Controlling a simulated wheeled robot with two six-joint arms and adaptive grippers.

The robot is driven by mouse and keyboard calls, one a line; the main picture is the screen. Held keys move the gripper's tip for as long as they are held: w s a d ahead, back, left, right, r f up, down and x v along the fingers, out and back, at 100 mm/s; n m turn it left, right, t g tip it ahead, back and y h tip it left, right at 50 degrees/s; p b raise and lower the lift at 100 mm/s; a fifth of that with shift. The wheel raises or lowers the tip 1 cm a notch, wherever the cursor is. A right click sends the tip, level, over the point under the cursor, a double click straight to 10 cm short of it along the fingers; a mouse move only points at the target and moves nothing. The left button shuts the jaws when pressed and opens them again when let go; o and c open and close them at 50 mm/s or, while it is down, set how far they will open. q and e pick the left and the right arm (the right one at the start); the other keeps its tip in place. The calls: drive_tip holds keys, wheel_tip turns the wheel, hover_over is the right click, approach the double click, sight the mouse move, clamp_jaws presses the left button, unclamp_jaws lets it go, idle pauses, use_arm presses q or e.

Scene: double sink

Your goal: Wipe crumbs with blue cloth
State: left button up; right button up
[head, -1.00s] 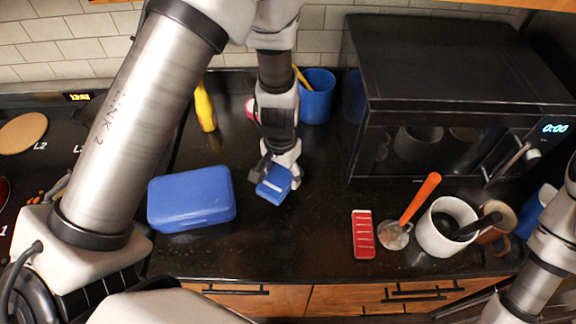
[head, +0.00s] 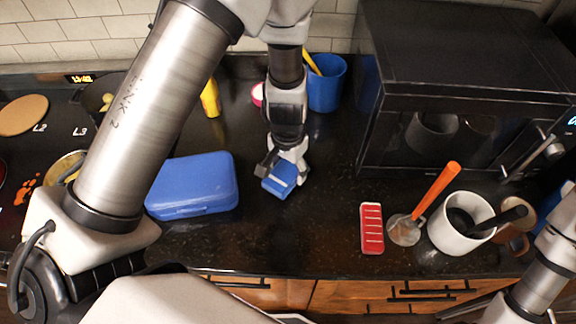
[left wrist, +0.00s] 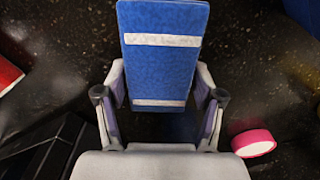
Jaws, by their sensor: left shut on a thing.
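The blue cloth (head: 278,186), a folded blue pad with white stripes, is at the counter between the blue box and the microwave. My left gripper (head: 284,169) is shut on its far edge and points down. In the left wrist view the cloth (left wrist: 162,75) stretches out from between the two fingers (left wrist: 158,100). I cannot tell how firmly the cloth presses on the counter. No crumbs can be told apart from the speckles of the dark counter (head: 290,240). My right arm shows at the lower right, but its gripper is out of view.
A blue box (head: 192,185) lies left of the cloth. A red tray (head: 371,228), an orange-handled utensil (head: 435,195) and a white mug (head: 455,233) stand right. A microwave (head: 455,90), blue cup (head: 327,85) and yellow bottle (head: 210,98) are behind. Counter in front of the cloth is clear.

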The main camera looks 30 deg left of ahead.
use_arm(q)
drive_tip(key=shift+w+a+f, duration=0.1)
drive_tip(key=shift+w, duration=0.05)
drive_tip(key=shift+f, duration=0.2)
drive_tip(key=shift+f+b, duration=0.75)
drive_tip(key=shift+b, duration=0.25)
